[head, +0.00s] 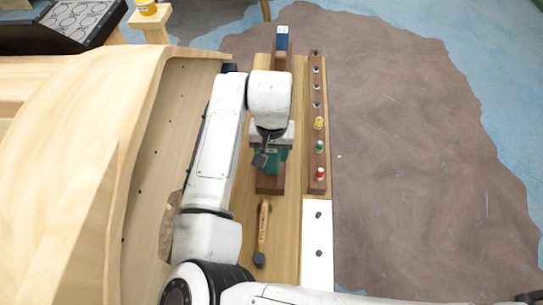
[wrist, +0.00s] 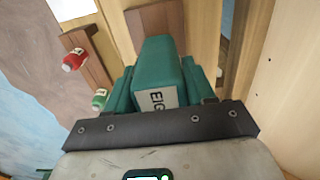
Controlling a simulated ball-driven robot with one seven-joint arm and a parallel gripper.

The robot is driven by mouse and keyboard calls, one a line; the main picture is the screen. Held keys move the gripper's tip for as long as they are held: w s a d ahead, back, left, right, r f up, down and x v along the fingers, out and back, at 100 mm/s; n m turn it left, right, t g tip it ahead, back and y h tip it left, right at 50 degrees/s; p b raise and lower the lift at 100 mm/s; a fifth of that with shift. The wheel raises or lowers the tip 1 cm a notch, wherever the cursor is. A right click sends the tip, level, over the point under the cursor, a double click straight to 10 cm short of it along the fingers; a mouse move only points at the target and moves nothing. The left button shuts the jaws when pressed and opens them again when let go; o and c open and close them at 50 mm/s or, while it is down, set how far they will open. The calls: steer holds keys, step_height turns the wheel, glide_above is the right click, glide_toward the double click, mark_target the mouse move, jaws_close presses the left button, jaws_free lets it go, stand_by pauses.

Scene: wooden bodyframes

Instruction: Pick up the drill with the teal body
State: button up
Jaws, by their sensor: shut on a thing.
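The drill with the teal body (head: 271,168) is at a dark wooden holder on the long wooden board, partly hidden under my arm in the head view. In the wrist view its teal body (wrist: 160,62) fills the middle, with a pale label reading "EIG". My gripper (head: 268,148) is over the drill from above and shut on it.
A dark rail (head: 317,110) with several small fittings and coloured caps runs to the right. A wooden-handled tool (head: 263,226) lies nearer. A blue thing (head: 282,36) stands at the far end. A large curved wooden frame (head: 95,170) blocks the left. Open floor (head: 420,150) lies right.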

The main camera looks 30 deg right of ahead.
steer(key=c, duration=0.4)
steer(key=shift+r, duration=0.15)
steer(key=shift+c, duration=0.2)
